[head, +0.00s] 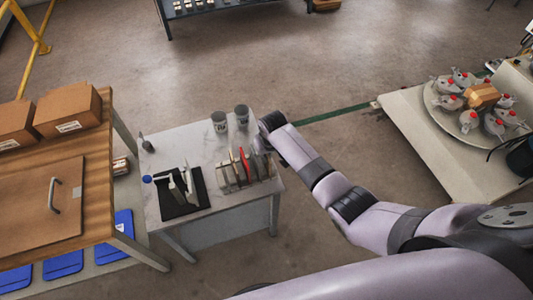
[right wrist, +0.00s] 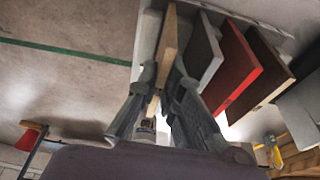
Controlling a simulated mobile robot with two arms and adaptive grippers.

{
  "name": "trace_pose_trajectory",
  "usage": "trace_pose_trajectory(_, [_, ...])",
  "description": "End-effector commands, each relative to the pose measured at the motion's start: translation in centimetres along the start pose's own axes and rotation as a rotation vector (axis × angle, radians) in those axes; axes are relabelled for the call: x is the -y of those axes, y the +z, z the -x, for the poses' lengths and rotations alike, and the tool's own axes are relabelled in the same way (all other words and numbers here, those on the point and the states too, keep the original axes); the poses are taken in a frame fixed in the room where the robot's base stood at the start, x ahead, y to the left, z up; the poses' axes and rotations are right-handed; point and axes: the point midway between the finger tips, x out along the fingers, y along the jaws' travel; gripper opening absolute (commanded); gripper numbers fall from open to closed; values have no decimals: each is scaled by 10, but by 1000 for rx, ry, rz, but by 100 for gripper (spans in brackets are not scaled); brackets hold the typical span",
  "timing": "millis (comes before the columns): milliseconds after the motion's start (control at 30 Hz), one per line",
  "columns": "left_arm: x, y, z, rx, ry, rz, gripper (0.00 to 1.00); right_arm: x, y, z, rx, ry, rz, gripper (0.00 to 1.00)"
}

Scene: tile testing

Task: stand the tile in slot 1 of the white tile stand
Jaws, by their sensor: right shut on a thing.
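The tile stand (head: 225,188) is on the small grey table and holds several upright tiles, a red one (head: 246,166) among them. My right gripper (right wrist: 163,76) is shut on a tan-edged tile (right wrist: 169,38), its fingers on either side of it. In the right wrist view, a grey tile (right wrist: 204,52), the red tile (right wrist: 233,72) and a brown tile (right wrist: 266,62) stand to the right of the held one. In the head view my right gripper is at the right end of the stand, its fingers hard to make out. I cannot tell which slot is which. My left gripper is not in view.
A black tray (head: 171,211) with pale upright pieces lies left of the stand. Two grey cups (head: 219,122) (head: 242,115) stand behind it. A blue-capped item (head: 147,179) is at the table's left edge. A wooden bench (head: 100,150) with cardboard boxes (head: 68,110) stands further left.

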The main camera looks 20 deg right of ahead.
Motion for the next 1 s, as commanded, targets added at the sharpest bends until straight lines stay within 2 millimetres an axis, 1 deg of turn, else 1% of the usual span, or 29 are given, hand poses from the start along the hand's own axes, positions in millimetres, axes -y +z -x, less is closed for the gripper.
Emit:
trace_pose_trajectory(67, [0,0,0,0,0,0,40,0,-1,0,-1,0,0,0])
trace_pose_trajectory(100, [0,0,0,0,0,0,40,0,-1,0,-1,0,0,8])
trace_pose_trajectory(433, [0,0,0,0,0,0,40,0,0,0,0,0,0,30])
trace_pose_trajectory(767, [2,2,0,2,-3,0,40,0,1,0,1,0,0,31])
trace_pose_trajectory(867, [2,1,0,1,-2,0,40,0,0,6,0,0,0,31])
trace_pose_trajectory(1000, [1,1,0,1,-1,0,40,0,-1,24,-3,0,0,31])
